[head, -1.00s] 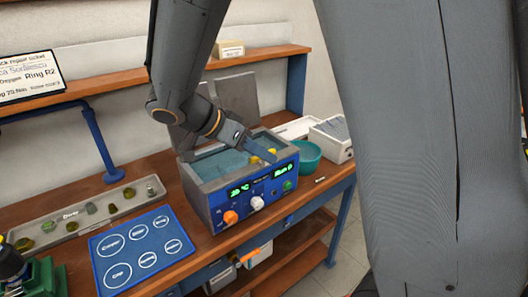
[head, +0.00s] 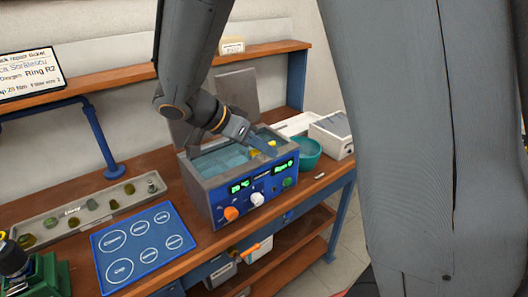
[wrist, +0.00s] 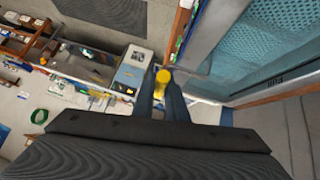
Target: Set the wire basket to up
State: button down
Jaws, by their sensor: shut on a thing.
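The wire basket (head: 224,160) shows as a blue-green gridded area inside the open grey tank of the blue-fronted bath (head: 205,177) in the head view. In the wrist view its mesh (wrist: 268,62) fills the upper right. My gripper (head: 264,146) reaches down over the right end of the bath. In the wrist view my gripper (wrist: 165,88) is shut on a small yellow grip (wrist: 162,77), beside the basket mesh. The fingers partly hide the yellow part in the head view. How high the basket sits in the tank is hard to tell.
A teal bowl (head: 307,154) stands close to the bath's right side, with a white box (head: 332,138) beyond it. A blue mat with circles (head: 140,243) and a tray of small parts (head: 88,212) lie to the left. A shelf runs behind.

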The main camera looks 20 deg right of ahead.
notch_tip(320, 180, up, 6)
jog(key=shift+f, duration=0.1)
jog(key=shift+w, duration=0.1)
jog(key=c, duration=1.8)
grip_release()
jog(key=shift+o, duration=0.2)
jog(key=shift+a+r, duration=0.35)
jog(key=shift+a, duration=0.05)
jog(key=b+v, duration=0.2)
jog(key=v, duration=0.4)
jog(key=shift+a+r, duration=0.25)
jog(key=shift+r, duration=0.1)
